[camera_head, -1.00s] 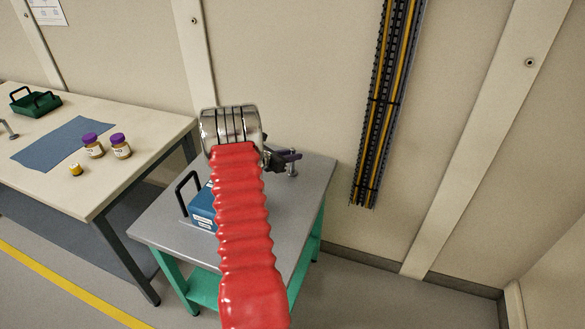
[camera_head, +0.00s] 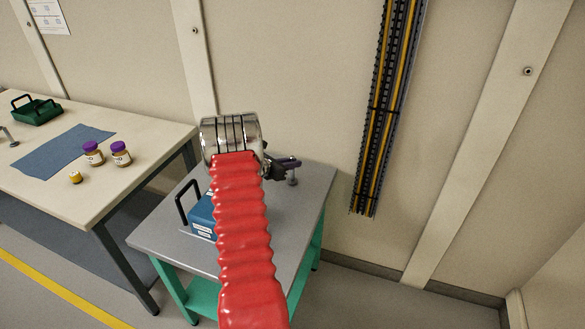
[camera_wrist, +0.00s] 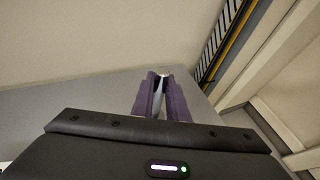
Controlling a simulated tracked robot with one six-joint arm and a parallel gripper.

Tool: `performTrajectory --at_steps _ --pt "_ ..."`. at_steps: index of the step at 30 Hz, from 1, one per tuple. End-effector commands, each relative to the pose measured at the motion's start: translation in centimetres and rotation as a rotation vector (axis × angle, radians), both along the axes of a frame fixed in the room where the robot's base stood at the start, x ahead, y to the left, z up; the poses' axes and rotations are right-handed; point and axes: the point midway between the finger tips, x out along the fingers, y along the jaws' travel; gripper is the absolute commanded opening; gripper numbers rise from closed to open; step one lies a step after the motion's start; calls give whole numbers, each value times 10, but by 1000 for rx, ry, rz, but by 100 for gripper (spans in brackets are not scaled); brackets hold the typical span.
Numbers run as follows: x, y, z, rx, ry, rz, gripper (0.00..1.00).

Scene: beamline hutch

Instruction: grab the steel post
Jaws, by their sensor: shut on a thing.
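The steel post (camera_head: 292,181) is small and grey and shows in the head view at the far right part of the small grey-topped table (camera_head: 160,238). My gripper (camera_head: 291,162) has purple fingers and is at the post's upper part. In the wrist view my gripper (camera_wrist: 164,80) has its fingertips close together with a bright bit of the steel post (camera_wrist: 164,73) between them. The fingers hide most of the post there. I cannot tell whether its foot touches the tabletop.
A blue box (camera_head: 202,217) with a black handle stands on the same table, left of my red arm. A longer table (camera_head: 150,150) at left holds a blue mat (camera_head: 62,152), purple-capped jars (camera_head: 121,154) and a green tray (camera_head: 37,112). The wall with a cable tray (camera_head: 383,110) is close behind.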

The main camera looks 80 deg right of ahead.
Motion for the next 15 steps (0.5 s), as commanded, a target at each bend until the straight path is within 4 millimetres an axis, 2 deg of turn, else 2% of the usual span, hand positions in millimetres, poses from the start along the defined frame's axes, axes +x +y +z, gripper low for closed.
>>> performTrajectory --at_steps 5,15 --pt "0 -1 20 -3 -2 0 0" --pt "0 0 78 -5 -2 -1 0"
